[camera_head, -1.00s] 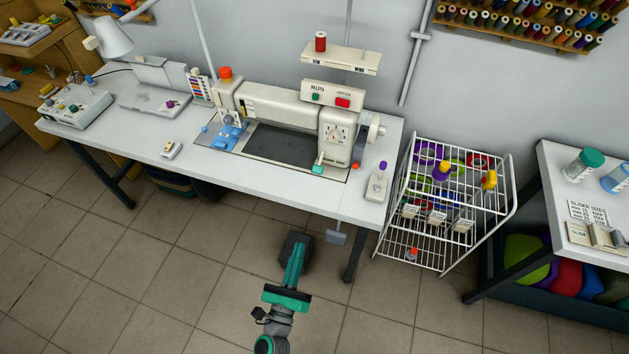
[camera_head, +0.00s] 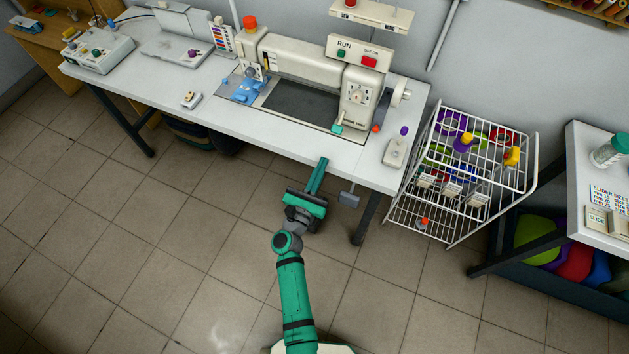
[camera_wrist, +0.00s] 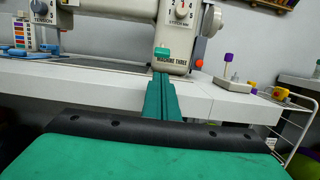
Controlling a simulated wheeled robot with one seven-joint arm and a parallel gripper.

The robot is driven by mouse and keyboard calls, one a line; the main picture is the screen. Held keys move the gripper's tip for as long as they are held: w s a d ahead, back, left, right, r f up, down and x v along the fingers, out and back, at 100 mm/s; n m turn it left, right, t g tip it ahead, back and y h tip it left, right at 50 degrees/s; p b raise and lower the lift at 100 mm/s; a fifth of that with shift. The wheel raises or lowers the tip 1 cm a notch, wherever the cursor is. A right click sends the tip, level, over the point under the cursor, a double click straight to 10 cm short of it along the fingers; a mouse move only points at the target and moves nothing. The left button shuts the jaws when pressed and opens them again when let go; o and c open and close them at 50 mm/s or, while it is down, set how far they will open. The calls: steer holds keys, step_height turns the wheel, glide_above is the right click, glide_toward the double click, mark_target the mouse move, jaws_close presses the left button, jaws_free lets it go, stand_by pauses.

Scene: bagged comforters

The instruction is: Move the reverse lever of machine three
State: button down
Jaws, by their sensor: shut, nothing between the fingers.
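The teal tip also shows in the wrist view (camera_wrist: 162,52), just above my fingertips in the picture. My gripper (camera_head: 323,162) is shut and empty, its teal fingers together and pointing at the machine. It is at the table's front edge, apart from the lever in the head view. The wrist view (camera_wrist: 161,76) shows the fingers in line below the lever.
A red-orange knob (camera_head: 376,128) sits right of the lever. A small block with a purple-topped post (camera_head: 396,150) stands near the table's right end. A pedal (camera_head: 349,198) hangs below the table, close to my gripper. A white wire rack (camera_head: 470,175) stands right.

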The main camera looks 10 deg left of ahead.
mark_target(333, 148)
steer(key=x, duration=0.9)
steer(key=shift+w+d, duration=0.15)
steer(key=shift+w, duration=0.1)
steer(key=shift+r, duration=0.15)
